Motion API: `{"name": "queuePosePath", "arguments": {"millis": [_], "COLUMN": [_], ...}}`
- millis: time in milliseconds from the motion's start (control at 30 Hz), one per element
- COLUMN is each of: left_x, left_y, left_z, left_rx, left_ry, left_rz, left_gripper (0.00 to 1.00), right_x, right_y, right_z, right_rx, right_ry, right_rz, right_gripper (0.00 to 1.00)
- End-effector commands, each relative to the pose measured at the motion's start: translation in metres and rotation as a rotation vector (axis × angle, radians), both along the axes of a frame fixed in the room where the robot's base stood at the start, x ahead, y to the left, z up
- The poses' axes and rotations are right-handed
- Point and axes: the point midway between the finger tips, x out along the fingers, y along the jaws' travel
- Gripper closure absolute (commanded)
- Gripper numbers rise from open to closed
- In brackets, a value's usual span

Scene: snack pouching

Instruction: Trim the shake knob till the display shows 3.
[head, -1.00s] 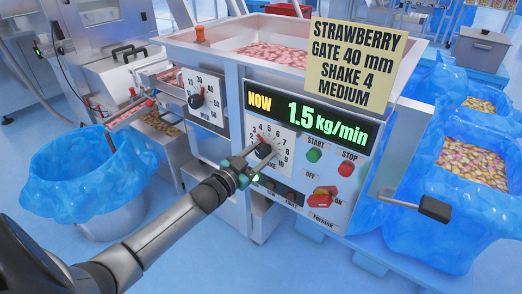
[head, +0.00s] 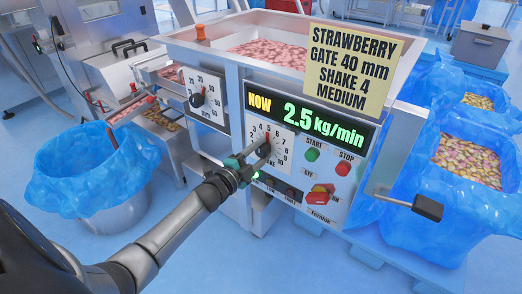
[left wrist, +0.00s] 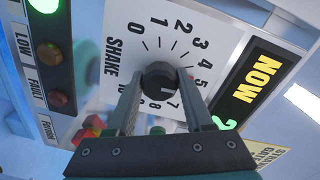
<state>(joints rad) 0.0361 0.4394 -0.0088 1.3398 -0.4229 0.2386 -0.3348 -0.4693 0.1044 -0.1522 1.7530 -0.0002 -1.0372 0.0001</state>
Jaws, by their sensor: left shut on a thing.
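The dark shake knob (head: 264,149) sits on a white dial plate (head: 284,151) on the machine's front panel. It also shows in the left wrist view (left wrist: 159,78), where the dial (left wrist: 115,22) is marked SHAKE with numbers from 0 to 10. My left gripper (head: 257,154) is shut on the knob, one finger on each side, as the left wrist view shows (left wrist: 160,92). The exact pointer position is hard to read. My right gripper is not in view.
A yellow card (head: 353,70) reads STRAWBERRY, GATE 40 mm, SHAKE 4, MEDIUM. A gate dial (head: 201,96) is at upper left. Green START (head: 312,155) and red STOP (head: 345,168) buttons and a red switch (head: 318,196) are close right.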

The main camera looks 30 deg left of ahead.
Motion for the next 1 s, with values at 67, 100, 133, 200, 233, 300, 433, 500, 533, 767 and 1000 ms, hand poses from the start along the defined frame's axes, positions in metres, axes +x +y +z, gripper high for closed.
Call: {"name": "queuePosePath", "arguments": {"millis": [67, 100, 133, 200, 233, 300, 433, 500, 533, 767, 1000], "left_x": [-0.0002, -0.0002, -0.0003, -0.0003, -0.0003, -0.0003, -0.0003, -0.0003, -0.0003, -0.0003, -0.0003], "left_y": [-0.0008, -0.0008, -0.0009, -0.0010, -0.0011, -0.0011, -0.0011, -0.0010, -0.0010, -0.0009, -0.0009], "left_z": [-0.0005, -0.0005, -0.0005, -0.0007, -0.0006, -0.0006, -0.0007, -0.0007, -0.0007, -0.0006, -0.0006], "left_rx": [0.053, 0.077, 0.093, 0.130, 0.142, 0.168, 0.203, 0.215, 0.218, 0.226, 0.225], "left_ry": [-0.004, -0.006, -0.007, -0.010, -0.011, -0.014, -0.015, -0.016, -0.016, -0.017, -0.017], "left_rz": [-0.001, -0.001, -0.001, -0.001, -0.001, -0.002, -0.002, -0.001, -0.002, -0.002, -0.002], "left_gripper": [1.00, 1.00, 1.00, 1.00, 1.00, 1.00, 1.00, 1.00, 1.00, 1.00, 0.46], "right_x": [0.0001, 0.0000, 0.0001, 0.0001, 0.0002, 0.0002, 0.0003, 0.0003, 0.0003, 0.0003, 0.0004], "right_y": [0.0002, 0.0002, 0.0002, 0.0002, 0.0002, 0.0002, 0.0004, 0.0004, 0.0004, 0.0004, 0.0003], "right_z": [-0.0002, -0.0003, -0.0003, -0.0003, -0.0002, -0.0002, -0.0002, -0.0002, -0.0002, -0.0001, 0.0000], "right_rx": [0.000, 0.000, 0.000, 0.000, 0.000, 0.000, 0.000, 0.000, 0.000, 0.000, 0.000], "right_ry": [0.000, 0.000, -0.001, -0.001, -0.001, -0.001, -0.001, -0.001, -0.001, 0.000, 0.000], "right_rz": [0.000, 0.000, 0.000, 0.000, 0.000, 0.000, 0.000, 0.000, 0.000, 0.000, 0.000], "right_gripper": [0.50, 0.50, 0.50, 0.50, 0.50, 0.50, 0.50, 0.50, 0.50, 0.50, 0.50]}}
